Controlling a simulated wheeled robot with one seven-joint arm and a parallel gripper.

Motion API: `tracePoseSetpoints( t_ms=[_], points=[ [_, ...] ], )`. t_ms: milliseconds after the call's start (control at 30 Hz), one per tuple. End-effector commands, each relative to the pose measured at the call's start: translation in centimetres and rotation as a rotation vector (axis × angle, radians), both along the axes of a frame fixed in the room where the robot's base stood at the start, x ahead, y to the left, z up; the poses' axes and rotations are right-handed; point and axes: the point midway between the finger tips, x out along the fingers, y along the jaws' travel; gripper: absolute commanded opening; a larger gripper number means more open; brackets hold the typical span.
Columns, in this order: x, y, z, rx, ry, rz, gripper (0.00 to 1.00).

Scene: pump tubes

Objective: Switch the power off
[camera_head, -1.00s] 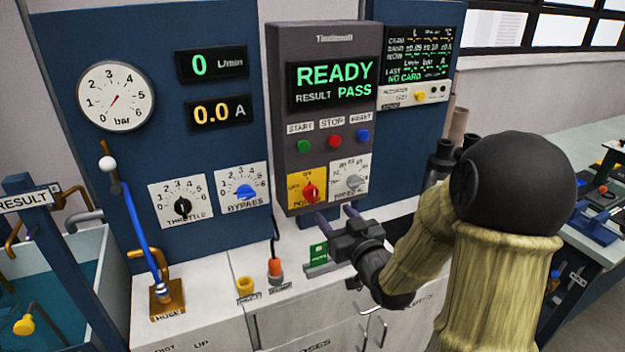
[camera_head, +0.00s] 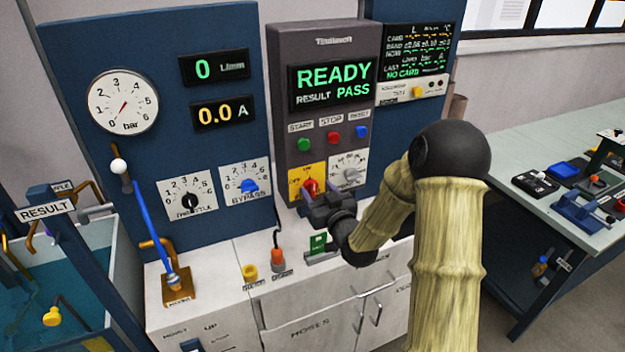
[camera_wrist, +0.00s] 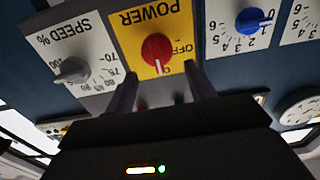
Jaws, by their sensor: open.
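The red power knob (camera_head: 311,186) sits on a yellow plate low on the grey control box. In the wrist view the same red knob (camera_wrist: 156,50) is on the yellow POWER plate (camera_wrist: 180,22), which appears upside down, with OFF lettering beside the knob. My gripper (camera_head: 314,192) is right in front of the plate and partly hides the knob and its lettering in the head view. In the wrist view the gripper's two fingers (camera_wrist: 160,82) are apart, one on each side below the knob, with nothing between them. Contact with the knob cannot be told.
The grey speed knob (camera_head: 350,175) is close to the right of the power plate. The blue bypass knob (camera_head: 248,186) is to its left. START, STOP and RESET buttons (camera_head: 333,135) are above. The display (camera_head: 333,84) reads READY and PASS. A cabinet top (camera_head: 225,262) lies below.

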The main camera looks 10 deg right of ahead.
Motion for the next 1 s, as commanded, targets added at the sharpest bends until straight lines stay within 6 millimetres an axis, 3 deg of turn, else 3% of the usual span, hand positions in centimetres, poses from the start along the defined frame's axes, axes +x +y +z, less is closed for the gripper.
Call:
tracePoseSetpoints(
  t_ms=[233, 567, 600, 800, 1000],
  points=[
    [3.3, 0.9, 0.1, 0.001, -0.001, 0.001, 0.55],
    [3.8, 1.0, 0.0, 0.0, 0.001, 0.0, 0.55],
    [3.8, 1.0, 0.0, 0.0, 0.001, 0.0, 0.53],
    [3.8, 1.0, 0.0, 0.0, 0.001, 0.001, 0.13],
    [3.8, 1.0, 0.0, -0.004, 0.0, 0.001, 0.12]
  ],
)
